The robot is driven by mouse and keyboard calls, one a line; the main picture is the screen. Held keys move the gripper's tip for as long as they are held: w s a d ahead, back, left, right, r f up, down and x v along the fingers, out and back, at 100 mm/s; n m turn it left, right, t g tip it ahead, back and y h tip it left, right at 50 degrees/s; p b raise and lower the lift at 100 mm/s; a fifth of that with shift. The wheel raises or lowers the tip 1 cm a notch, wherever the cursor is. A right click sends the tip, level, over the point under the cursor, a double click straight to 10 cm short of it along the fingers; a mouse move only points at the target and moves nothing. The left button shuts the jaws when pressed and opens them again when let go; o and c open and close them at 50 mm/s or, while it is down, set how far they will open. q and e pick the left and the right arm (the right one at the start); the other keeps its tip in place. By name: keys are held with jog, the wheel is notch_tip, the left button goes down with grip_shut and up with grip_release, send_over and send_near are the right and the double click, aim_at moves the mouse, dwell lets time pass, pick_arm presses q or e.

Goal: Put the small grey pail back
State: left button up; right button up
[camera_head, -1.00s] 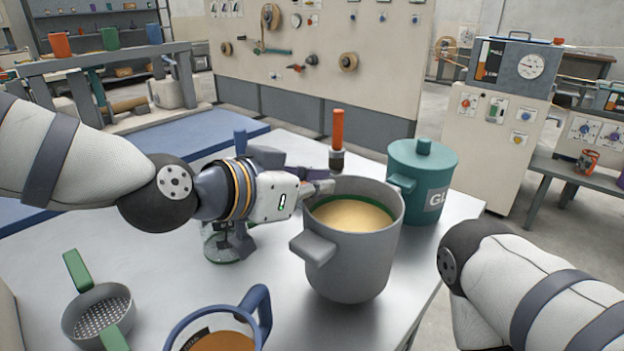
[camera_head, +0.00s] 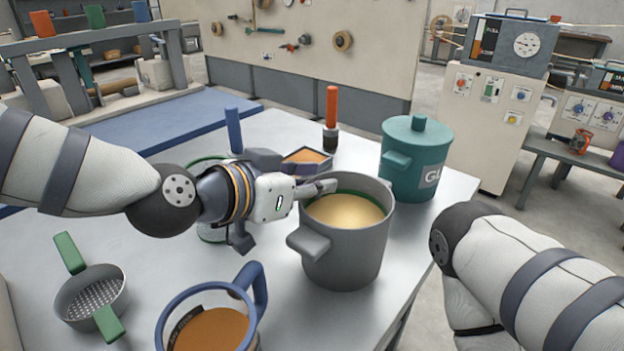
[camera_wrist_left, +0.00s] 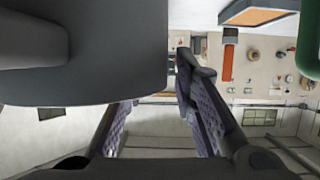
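The small grey pail (camera_head: 345,252) is upright over the right front part of the metal table in the head view, with tan contents and a blocky handle towards me. My left gripper (camera_head: 322,189) is at the pail's far-left rim, with its fingers closed on the pail there. The exact hold is hidden. In the left wrist view, the grey body of the pail (camera_wrist_left: 100,60) fills the upper left and hides one fingertip. I cannot tell whether the pail's bottom touches the table. My right gripper is out of view; only the right arm shows.
A teal lidded pot (camera_head: 415,165) stands close behind the pail, at right. A blue-handled mug (camera_head: 205,305) and a green-handled strainer (camera_head: 98,294) stand front left. The table edge is near at right.

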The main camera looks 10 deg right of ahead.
pick_arm(q)
jog(key=shift+r, duration=0.1)
jog(key=shift+s+a+r, duration=0.1)
jog(key=shift+a+r, duration=0.1)
jog(key=shift+a, duration=0.05)
jog(key=p+v, duration=0.1)
jog(key=v, duration=1)
jog(key=shift+s+a+p, duration=0.15)
jog(key=shift+s+p, duration=0.1)
jog(key=shift+p, duration=0.1)
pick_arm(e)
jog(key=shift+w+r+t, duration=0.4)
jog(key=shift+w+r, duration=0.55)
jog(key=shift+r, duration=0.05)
pick_arm(q)
jog(key=shift+f, duration=0.15)
